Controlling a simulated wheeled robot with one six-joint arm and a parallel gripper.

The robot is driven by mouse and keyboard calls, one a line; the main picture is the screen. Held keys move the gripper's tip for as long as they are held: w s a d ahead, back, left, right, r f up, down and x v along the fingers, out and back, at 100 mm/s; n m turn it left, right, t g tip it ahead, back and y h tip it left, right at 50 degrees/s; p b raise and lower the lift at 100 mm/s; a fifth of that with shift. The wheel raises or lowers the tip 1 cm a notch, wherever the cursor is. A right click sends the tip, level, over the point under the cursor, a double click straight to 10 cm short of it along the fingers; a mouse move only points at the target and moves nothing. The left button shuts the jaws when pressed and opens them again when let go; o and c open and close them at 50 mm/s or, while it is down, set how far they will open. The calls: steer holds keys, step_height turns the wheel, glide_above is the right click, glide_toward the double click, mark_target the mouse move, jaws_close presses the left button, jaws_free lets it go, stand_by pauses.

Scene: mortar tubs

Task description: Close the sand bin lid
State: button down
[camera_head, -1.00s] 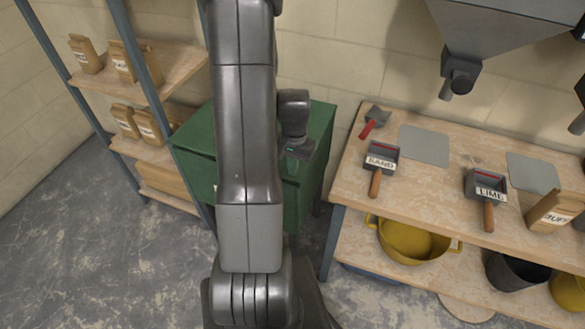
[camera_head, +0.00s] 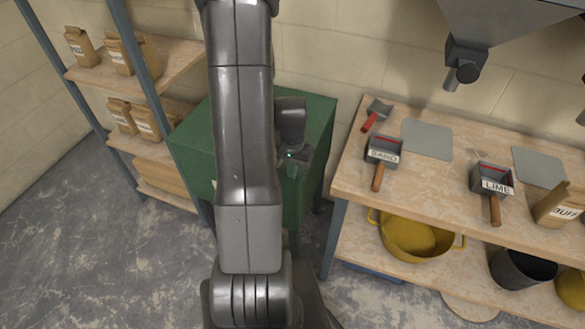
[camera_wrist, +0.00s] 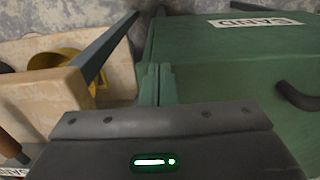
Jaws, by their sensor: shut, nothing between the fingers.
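The green sand bin (camera_head: 316,125) stands between the shelf rack and the workbench, with my arm hiding much of it in the head view. In the wrist view its face with the upside-down SAND label (camera_wrist: 255,22) is at the top. Its lid (camera_wrist: 215,85), with a dark handle (camera_wrist: 299,97), appears to lie flat over the bin; whether a small gap remains cannot be told. My gripper (camera_wrist: 158,85) is shut and empty, fingers at the bin's edge nearest the workbench. In the head view my gripper (camera_head: 292,170) is over the bin's right part. Contact is unclear.
The workbench (camera_head: 350,175) at right holds a SAND scoop (camera_head: 384,150), a LIME scoop (camera_head: 492,180) and a red-handled trowel (camera_head: 376,113). A yellow tub (camera_head: 415,240) sits on its lower shelf. A shelf rack (camera_head: 165,75) with paper bags stands at left. Floor at lower left is clear.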

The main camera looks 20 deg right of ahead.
steer(key=shift+s+a+f+b, duration=0.15)
steer(key=shift+s+f+b, duration=0.3)
steer(key=shift+f, duration=0.2)
step_height(320, 180, up, 15)
steer(key=p, duration=0.3)
steer(key=shift+w+t, duration=0.3)
steer(key=shift+w, duration=0.1)
step_height(320, 180, down, 14)
steer(key=shift+r+b, duration=0.15)
steer(key=shift+b, duration=0.9)
